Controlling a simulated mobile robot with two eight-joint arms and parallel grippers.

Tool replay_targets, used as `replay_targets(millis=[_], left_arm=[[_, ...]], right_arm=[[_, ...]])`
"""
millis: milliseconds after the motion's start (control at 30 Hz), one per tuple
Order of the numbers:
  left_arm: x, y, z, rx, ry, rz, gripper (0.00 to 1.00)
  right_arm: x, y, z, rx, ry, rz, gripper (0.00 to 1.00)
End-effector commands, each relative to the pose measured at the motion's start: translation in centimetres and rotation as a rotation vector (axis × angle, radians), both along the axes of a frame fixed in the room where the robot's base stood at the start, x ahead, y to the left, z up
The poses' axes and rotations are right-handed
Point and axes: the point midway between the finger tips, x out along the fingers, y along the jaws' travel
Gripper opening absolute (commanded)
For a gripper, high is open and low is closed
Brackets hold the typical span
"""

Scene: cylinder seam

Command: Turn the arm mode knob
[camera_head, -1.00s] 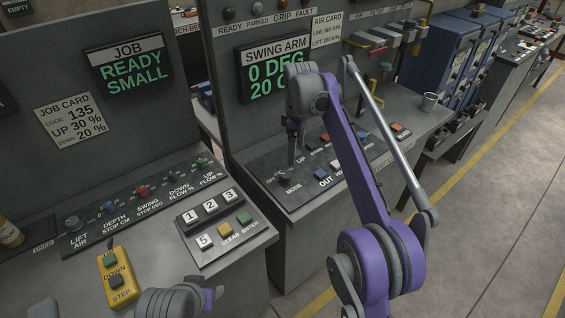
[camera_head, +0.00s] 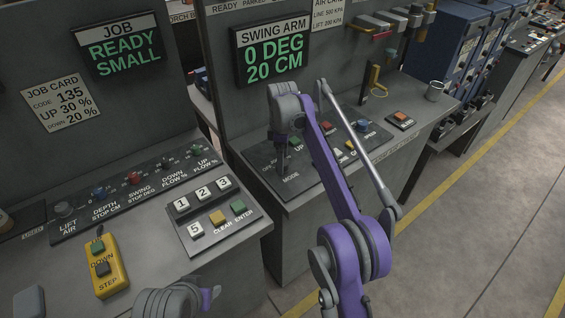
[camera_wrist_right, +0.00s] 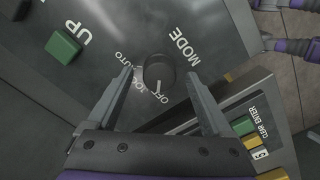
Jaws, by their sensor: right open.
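The arm mode knob (camera_wrist_right: 159,72) is a dark round knob with a pale pointer line, on the grey sloped swing arm panel (camera_wrist_right: 110,25). The words MODE, OFF, JOG and AUTO are printed around it. My right gripper (camera_wrist_right: 159,75) is open, pointing down, with one finger on each side of the knob. Gaps show between the fingers and the knob. In the head view my right gripper (camera_head: 282,160) hides the knob, just above the MODE label. The pointer lies near the OFF and JOG lettering.
The swing arm display (camera_head: 272,50) reads 0 DEG, 20 CM. A green UP button (camera_wrist_right: 63,46) sits beside the knob, with other coloured buttons further along. A keypad (camera_head: 215,213) and a yellow step pendant (camera_head: 103,265) are on the left desk. A mug (camera_head: 435,91) stands far right.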

Motion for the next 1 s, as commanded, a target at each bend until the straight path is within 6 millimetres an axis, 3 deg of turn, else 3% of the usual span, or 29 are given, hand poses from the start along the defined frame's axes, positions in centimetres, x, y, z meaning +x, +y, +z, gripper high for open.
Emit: replay_targets(millis=[367,833,1000], left_arm=[[-0.02,0.0,-0.13,0.0,0.001,0.0,0.53],[-0.03,0.0,-0.14,0.0,0.001,0.0,0.53],[-0.02,0.0,-0.08,0.0,0.0,0.0,0.53]], right_arm=[[0.01,-0.03,-0.62,0.0,-0.001,0.0,0.85],[0.01,-0.02,-0.61,0.0,0.0,-0.001,0.02],[0.0,-0.02,-0.59,0.0,0.0,-0.007,0.0]])
